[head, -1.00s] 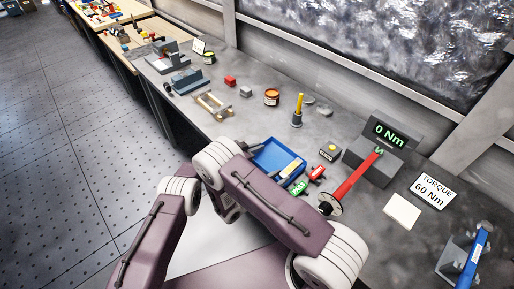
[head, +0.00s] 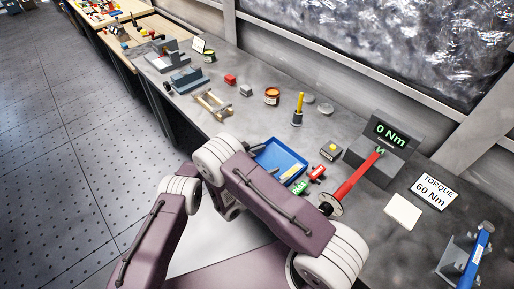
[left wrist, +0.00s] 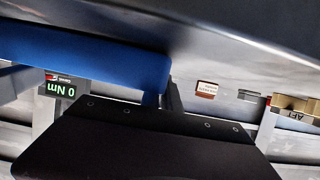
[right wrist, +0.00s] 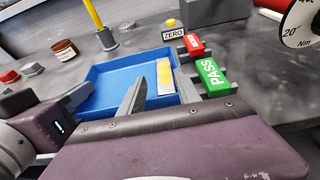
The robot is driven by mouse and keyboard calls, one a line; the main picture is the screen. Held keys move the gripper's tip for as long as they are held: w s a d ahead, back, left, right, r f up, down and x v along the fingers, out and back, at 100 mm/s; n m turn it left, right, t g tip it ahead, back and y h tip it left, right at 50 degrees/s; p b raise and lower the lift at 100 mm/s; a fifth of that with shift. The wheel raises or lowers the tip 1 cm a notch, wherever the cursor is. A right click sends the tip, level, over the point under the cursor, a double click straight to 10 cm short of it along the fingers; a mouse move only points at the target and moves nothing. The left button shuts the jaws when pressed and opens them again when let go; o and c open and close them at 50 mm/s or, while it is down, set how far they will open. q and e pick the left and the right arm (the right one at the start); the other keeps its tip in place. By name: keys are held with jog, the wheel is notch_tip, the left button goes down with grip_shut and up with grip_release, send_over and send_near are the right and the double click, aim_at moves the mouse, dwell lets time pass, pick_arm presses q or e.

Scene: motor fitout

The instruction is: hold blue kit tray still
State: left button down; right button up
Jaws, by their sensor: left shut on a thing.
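The blue kit tray (head: 277,157) lies on the grey bench in the head view, partly behind my arm. In the right wrist view the tray (right wrist: 110,80) holds a yellow and pale strip (right wrist: 164,75) near its right side. My left gripper (right wrist: 78,97) is shut on the tray's near left edge in that view. The tray (left wrist: 80,55) fills the upper left of the left wrist view, close to the fingers. My right gripper (right wrist: 158,95) is open over the tray's near right part, with the strip beyond its fingers.
A green PASS block (right wrist: 212,77) and a red block (right wrist: 194,45) stand right of the tray. A torque tester (head: 383,150) with a red-handled wrench (head: 358,175) stands farther right. A yellow-handled tool (head: 298,108) and an orange-lidded jar (head: 272,96) stand behind.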

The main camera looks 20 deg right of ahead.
pick_arm(q)
jog(key=shift+d+f, duration=0.25)
jog(key=shift+f, duration=0.05)
pick_arm(e)
jog(key=shift+s+d+g+y, duration=0.1)
jog(key=shift+s+g+y, duration=0.2)
jog(key=shift+s+y, duration=0.1)
jog(key=shift+r, duration=1.55)
pick_arm(q)
jog(key=shift+w+a+r, duration=0.1)
pick_arm(e)
jog(key=shift+w+r, duration=0.15)
jog(key=shift+r, duration=0.2)
pick_arm(q)
jog(key=c, duration=1.6)
grip_release()
jog(key=shift+w, duration=0.1)
pick_arm(e)
jog(key=shift+w, duration=0.1)
pick_arm(q)
jog(key=shift+o, duration=0.2)
jog(key=o, duration=0.6)
jog(key=shift+r, duration=0.1)
